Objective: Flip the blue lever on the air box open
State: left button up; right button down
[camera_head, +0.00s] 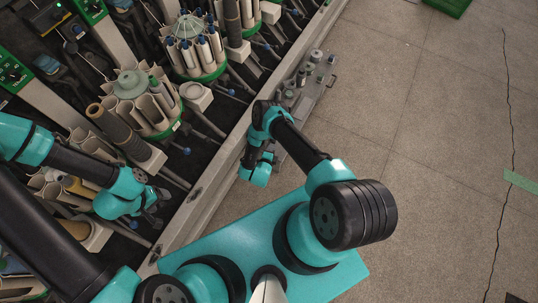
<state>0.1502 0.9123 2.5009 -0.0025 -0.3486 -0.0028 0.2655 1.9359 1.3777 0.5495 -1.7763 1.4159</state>
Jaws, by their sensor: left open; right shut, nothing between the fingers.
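My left gripper (157,200) is a small dark shape at the end of the teal wrist, over the lower left part of the winder. It is open; no thing is visible between its fingers. My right gripper (251,157) is folded beneath its own wrist beside the machine's front rail. It is shut and empty, its fingers mostly hidden. Small blue levers show along the winder, one (186,150) above and right of my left gripper, apart from it, and a blue part (134,225) just below that gripper. I cannot tell which belongs to the air box.
The winder's round magazines (133,85) with pale tubes and thin rods crowd the left. A pale rail (215,165) runs diagonally between machine and floor. A grey unit with knobs (309,80) sits beyond my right arm. The floor (430,120) at right is mostly clear.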

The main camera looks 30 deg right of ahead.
jog(key=x, duration=0.6)
jog(key=shift+d, duration=0.2)
